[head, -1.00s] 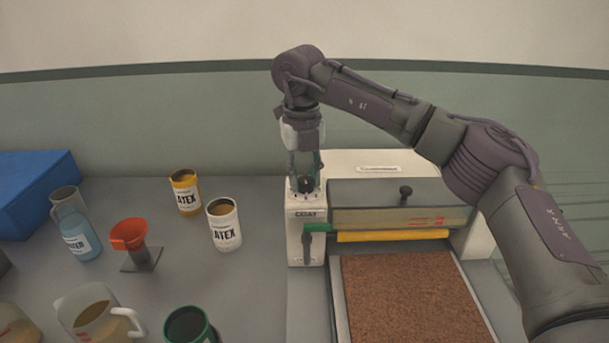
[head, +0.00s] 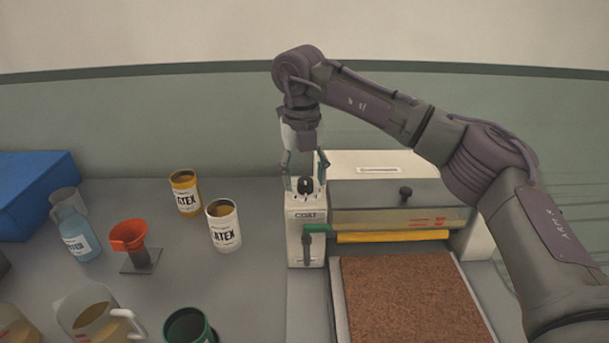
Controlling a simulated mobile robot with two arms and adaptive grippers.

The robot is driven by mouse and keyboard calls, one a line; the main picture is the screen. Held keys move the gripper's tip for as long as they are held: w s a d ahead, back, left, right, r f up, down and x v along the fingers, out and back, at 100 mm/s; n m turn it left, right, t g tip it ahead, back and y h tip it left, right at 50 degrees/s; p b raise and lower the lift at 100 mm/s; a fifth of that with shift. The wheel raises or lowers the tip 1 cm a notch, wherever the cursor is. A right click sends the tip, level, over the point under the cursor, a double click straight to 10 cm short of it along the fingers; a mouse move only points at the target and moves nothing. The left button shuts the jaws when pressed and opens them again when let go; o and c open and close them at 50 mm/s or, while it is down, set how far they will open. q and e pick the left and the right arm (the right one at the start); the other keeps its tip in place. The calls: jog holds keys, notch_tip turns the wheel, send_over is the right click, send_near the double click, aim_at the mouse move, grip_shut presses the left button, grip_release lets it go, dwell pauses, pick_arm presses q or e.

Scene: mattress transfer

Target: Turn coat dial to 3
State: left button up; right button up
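The coat dial (head: 305,186) is a small black knob on top of the white box marked COAT (head: 306,226), at the left end of the coating machine. My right gripper (head: 305,168) points down from above, with its two fingers spread apart on either side of the dial. A gap shows between the fingers and the knob, and the gripper looks open. The scale marks around the dial are too small to read. My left gripper is not in the head view.
A brown mat (head: 412,300) lies in front.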

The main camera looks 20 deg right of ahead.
aim_at(302, 180)
notch_tip(302, 180, up, 12)
jog(key=shift+a, duration=0.3)
dwell(0.3)
